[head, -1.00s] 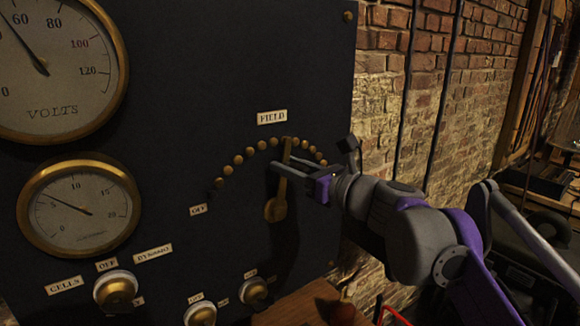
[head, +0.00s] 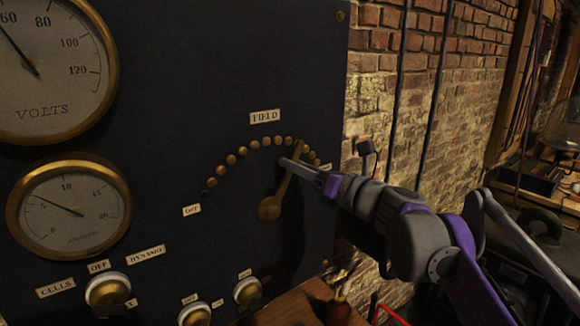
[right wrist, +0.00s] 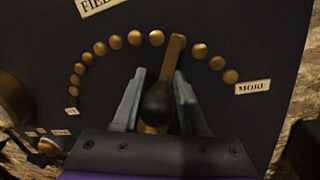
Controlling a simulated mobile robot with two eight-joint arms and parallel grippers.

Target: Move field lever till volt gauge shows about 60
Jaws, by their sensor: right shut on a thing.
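The brass field lever (head: 283,184) is on the dark panel under the FIELD label and leans to the upper right over the right part of the arc of studs. My right gripper (head: 285,163) is shut on it. In the right wrist view, its fingers (right wrist: 159,78) stand on both sides of the lever's dark knob (right wrist: 157,104), and the lever's tip (right wrist: 174,52) lies between two studs. The volt gauge (head: 60,90) is at upper left, partly cut off; its needle points a little below the 60 mark. My left gripper is out of view.
A smaller gauge (head: 70,210) reads near 5 below the volt gauge. Several brass knobs (head: 107,291) line the panel's lower edge. A wooden surface (head: 300,303) lies at the bottom, and a brick wall (head: 430,110) stands right of the panel.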

